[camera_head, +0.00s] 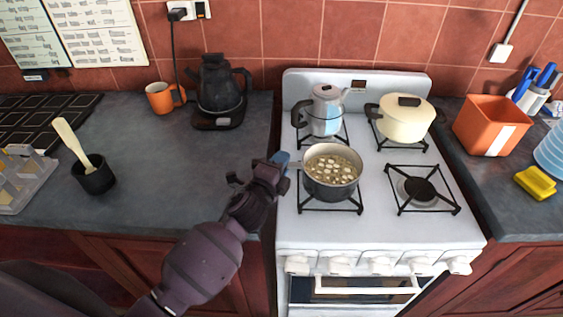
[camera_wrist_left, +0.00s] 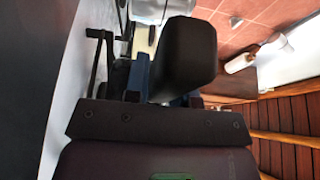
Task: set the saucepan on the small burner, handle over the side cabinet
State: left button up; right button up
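The grey saucepan (camera_head: 332,185), with pale round pieces in liquid, is at the front-left burner of the white stove (camera_head: 385,230). Its contact with the grate is hard to tell. Its blue handle (camera_head: 282,158) points left, towards the counter. My left gripper (camera_head: 272,171) is at the handle. In the left wrist view a dark finger (camera_wrist_left: 190,60) covers part of the blue handle (camera_wrist_left: 138,76); the other finger is hidden, so its grip is unclear. The front-right burner (camera_head: 420,189) is bare and has a small black cap. My right gripper is out of view.
A kettle (camera_head: 327,112) stands on the back-left burner and a lidded cream pot (camera_head: 405,120) on the back-right. The left counter (camera_head: 150,205) is clear near the stove. An orange container (camera_head: 488,126) and yellow sponge (camera_head: 536,183) are on the right counter.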

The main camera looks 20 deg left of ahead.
pick_arm(q)
jog(key=o, duration=0.5)
jog(key=shift+r, duration=0.1)
jog(key=shift+s, duration=0.15)
jog(key=s, duration=0.3)
jog(key=s+a, duration=0.1)
jog(key=s, duration=0.6)
jog(key=shift+s+a, duration=0.25)
jog(key=shift+a, duration=0.05)
